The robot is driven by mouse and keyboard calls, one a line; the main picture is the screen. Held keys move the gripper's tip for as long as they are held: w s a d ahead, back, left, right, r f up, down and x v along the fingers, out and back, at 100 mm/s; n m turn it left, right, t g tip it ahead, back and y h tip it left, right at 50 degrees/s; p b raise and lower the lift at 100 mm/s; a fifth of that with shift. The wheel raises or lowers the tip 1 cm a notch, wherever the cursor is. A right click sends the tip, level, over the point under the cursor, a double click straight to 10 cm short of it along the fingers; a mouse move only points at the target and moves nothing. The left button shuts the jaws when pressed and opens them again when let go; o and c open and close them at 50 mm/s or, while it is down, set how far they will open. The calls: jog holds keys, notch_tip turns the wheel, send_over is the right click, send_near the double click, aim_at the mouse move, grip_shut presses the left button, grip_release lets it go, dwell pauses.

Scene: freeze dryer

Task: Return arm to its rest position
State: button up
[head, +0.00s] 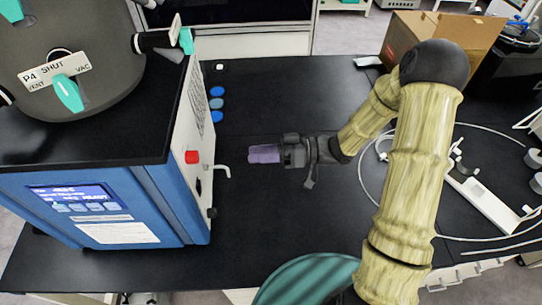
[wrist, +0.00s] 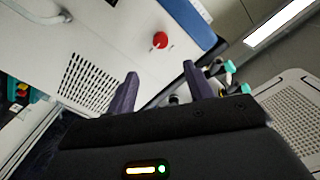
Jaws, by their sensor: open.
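My gripper (head: 264,153) is over the black bench in the head view, to the right of the freeze dryer. Its purple fingers point left toward the machine's white side panel. In the wrist view my gripper (wrist: 160,90) shows two purple fingers spread apart with nothing between them. The freeze dryer (head: 125,200) has a blue front with a lit screen, and a red knob (head: 192,157) on its side. The red knob also shows in the wrist view (wrist: 160,40), beyond the fingers. My arm reaches in from the lower right of the head view.
A white hose spout (head: 222,170) sticks out from the dryer's side, left of my fingers. A cardboard box (head: 440,40) stands at the back right. White tubing (head: 365,185) curls under my arm. The bench's middle front is clear.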

jog(key=d, duration=0.2)
jog(key=shift+w+d, duration=0.15)
jog(key=shift+d, duration=0.2)
jog(key=w+d+f+m+t+h, duration=0.2)
jog(key=w+d+m+t+h, duration=0.25)
jog(key=w+t+h, duration=0.45)
jog(key=s+d+m+h, duration=0.35)
jog(key=d+h, duration=0.35)
jog(key=d, duration=0.3)
jog(key=s+d+r+m+g+h, duration=0.1)
jog(key=s+m+g, duration=0.3)
jog(key=s, duration=0.9)
jog(key=shift+d+r+g+h, duration=0.35)
jog(key=shift+d+h, duration=0.15)
jog(key=shift+d, duration=0.25)
